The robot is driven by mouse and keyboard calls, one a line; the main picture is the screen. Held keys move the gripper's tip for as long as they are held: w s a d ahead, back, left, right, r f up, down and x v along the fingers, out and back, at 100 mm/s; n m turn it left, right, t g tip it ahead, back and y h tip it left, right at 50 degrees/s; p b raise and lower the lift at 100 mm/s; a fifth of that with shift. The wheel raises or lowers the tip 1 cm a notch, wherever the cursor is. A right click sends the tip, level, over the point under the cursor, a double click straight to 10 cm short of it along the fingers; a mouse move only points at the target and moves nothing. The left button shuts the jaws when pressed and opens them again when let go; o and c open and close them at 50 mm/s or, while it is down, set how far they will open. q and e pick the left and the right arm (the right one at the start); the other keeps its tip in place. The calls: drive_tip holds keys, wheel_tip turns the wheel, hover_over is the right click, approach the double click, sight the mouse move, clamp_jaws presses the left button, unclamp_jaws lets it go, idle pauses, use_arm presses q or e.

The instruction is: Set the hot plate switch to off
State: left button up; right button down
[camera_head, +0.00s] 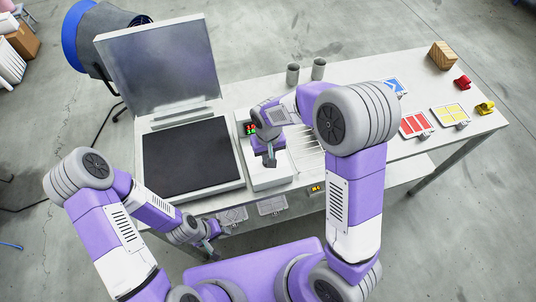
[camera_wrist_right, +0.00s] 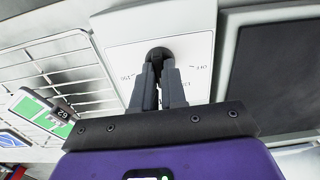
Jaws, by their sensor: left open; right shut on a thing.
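The switch is a round dark knob (camera_wrist_right: 158,54) on a white panel (camera_wrist_right: 120,30), with small marks to either side that are too small to read surely. My right gripper (camera_wrist_right: 159,72) is shut on the knob, and its fingers hide much of it. In the head view my right gripper (camera_head: 270,162) reaches down onto the white panel (camera_head: 268,181) beside the black hot plate (camera_head: 185,155). The knob is hidden there. My left gripper (camera_head: 211,244) is open and empty, low in front of the table's front edge.
A raised grey panel (camera_head: 160,62) stands behind the hot plate. A wire rack (camera_head: 306,150) lies right of the switch panel. Two grey cups (camera_head: 318,69) stand at the back. Coloured cards, a wooden block (camera_head: 443,56) and small red and yellow things lie farther right.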

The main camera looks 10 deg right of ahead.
drive_tip(key=n, duration=0.3)
drive_tip(key=shift+n, duration=0.4)
drive_tip(key=n, duration=0.3)
drive_tip(key=shift+n, duration=0.3)
drive_tip(key=n+p, duration=0.1)
drive_tip(key=n, duration=0.5)
drive_tip(key=shift+n, duration=0.3)
drive_tip(key=c, duration=1.2)
unclamp_jaws()
wheel_tip(320, 180, up, 8)
drive_tip(key=shift+f+p, duration=0.15)
drive_tip(key=shift+p, duration=0.55)
